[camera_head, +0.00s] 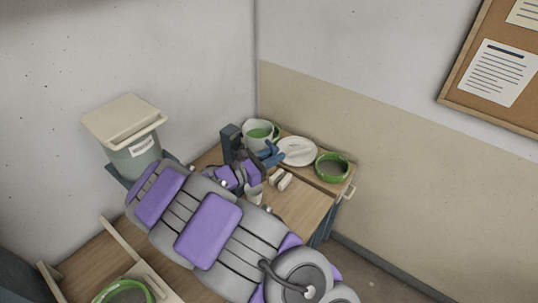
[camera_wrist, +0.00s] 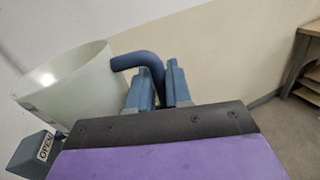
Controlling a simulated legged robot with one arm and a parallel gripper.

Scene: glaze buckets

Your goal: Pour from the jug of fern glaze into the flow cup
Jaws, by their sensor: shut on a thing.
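A pale jug (camera_head: 248,142) with green glaze showing inside is at the back corner of the bench. In the wrist view, the jug (camera_wrist: 62,92) is on the left, its blue curved handle (camera_wrist: 130,61) reaching between my fingers. My gripper (camera_head: 268,153) is shut on that handle; both blue fingers also show in the wrist view (camera_wrist: 158,88). The jug looks roughly upright; I cannot tell whether it touches the bench. A small pale cup (camera_head: 254,196), possibly the flow cup, stands beside my wrist, partly hidden by my arm.
A white plate (camera_head: 308,158) and a green bowl (camera_head: 332,178) stand to the jug's right. Small pale blocks (camera_head: 280,180) lie nearer. A lidded bucket (camera_head: 136,158) is at left; a green-rimmed round item (camera_head: 146,289) is at front left. Bare bench (camera_head: 305,205) lies at right.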

